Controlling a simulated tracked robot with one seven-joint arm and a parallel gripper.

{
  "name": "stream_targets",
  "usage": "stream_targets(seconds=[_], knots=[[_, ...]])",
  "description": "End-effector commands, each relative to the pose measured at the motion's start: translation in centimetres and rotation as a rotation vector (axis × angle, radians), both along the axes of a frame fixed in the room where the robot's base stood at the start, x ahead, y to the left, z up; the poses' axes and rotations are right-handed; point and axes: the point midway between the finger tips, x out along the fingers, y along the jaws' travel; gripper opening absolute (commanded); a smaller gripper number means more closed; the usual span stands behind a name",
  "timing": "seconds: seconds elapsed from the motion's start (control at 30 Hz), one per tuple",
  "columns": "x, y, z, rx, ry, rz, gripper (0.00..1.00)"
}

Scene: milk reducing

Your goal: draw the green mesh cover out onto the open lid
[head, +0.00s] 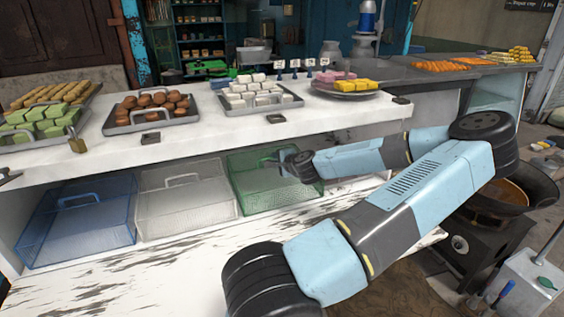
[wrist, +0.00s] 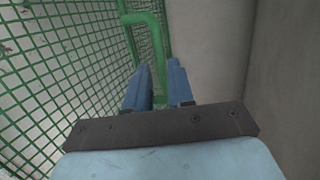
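The green mesh cover (head: 262,196) stands in the bay under the counter, right of a white one. In the wrist view its mesh (wrist: 60,70) fills the left side, with the green handle (wrist: 158,38) ahead. My gripper (head: 283,158) is at the cover's upper edge, by the handle. In the wrist view the two blue fingers of my gripper (wrist: 160,72) are a small gap apart, and the handle's bar runs down toward that gap. I cannot tell whether they press on it. The open lid (head: 150,272), worn white, lies flat in front of the bays.
A blue mesh cover (head: 80,228) and a white one (head: 185,205) stand to the left. Trays of sweets line the counter (head: 180,142) above, close over my gripper. A grey wall (wrist: 212,60) is close on the right in the wrist view. The lid is mostly clear.

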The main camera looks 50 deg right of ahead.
Motion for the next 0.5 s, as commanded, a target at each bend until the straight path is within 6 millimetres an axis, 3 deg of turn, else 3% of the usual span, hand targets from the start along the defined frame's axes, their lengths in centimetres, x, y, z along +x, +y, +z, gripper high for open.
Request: stream_targets(seconds=[0.2,0.5], knots=[[2.3,-0.8,-0.8,-0.002,0.000,0.002,0.23],[3.3,-1.2,-1.3,-0.001,0.000,-0.001,0.23]])
